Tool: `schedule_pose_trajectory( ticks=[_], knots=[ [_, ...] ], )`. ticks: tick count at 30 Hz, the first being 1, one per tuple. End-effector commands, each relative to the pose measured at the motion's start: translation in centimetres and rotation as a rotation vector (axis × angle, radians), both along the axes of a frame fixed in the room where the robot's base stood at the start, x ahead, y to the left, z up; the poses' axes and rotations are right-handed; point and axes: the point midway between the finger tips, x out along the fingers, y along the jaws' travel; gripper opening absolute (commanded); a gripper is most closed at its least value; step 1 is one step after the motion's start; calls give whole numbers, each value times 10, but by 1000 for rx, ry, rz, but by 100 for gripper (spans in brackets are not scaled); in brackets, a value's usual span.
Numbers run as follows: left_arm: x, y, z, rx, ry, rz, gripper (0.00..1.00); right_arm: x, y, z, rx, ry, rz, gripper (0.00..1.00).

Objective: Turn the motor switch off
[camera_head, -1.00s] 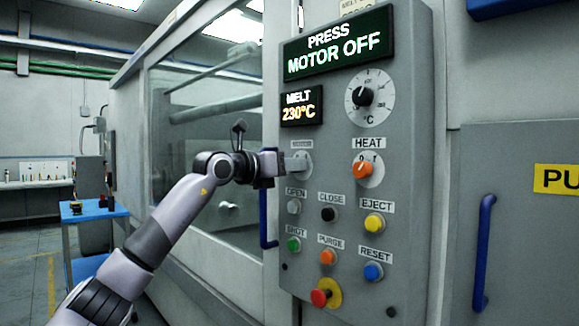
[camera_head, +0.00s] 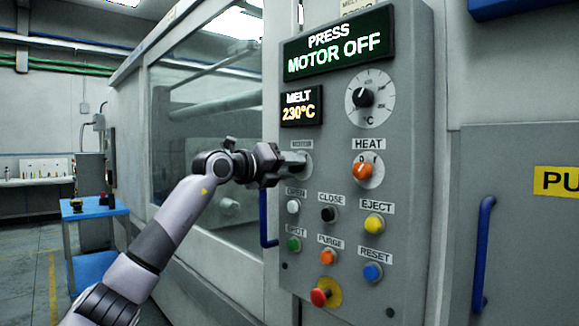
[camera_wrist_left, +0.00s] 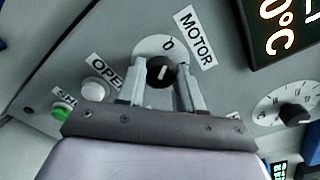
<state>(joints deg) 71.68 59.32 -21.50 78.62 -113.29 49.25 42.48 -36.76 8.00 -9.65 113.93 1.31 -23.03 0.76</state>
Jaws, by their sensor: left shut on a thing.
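The motor switch (camera_wrist_left: 160,71) is a black round knob on a pale dial under a MOTOR label (camera_wrist_left: 195,38). Its white line points roughly toward the 0 mark. My left gripper (camera_head: 296,162) is at the switch on the grey control panel (camera_head: 405,200). In the left wrist view its two fingers (camera_wrist_left: 160,88) stand either side of the knob, shut on it. In the head view the gripper hides most of the switch. The press display (camera_head: 335,52) reads MOTOR OFF. My right gripper is not in view.
Below are the white OPEN button (camera_head: 293,207), black CLOSE button (camera_head: 329,214) and green SHOT button (camera_head: 294,244). The orange HEAT switch (camera_head: 363,171) is to the right. A red knob (camera_head: 320,297) is low on the panel. A blue handle (camera_head: 265,218) is at the left edge.

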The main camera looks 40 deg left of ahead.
Motion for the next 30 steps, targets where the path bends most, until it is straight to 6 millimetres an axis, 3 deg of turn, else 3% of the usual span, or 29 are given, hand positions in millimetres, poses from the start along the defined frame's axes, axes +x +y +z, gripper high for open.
schedule_pose_trajectory(
  ticks=[13,14,15,16,25,30],
  knots=[
    [-1,1,2,-12,-5,3,5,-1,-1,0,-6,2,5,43],
    [-1,1,2,-12,-5,3,42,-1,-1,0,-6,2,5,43],
    [-1,1,2,-12,-5,3,55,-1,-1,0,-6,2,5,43],
    [-1,1,2,-11,-4,2,61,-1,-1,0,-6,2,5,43],
    [-1,1,0,-10,-1,1,61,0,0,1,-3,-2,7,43],
    [-17,3,-1,-8,-4,3,61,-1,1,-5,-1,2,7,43]
  ],
)
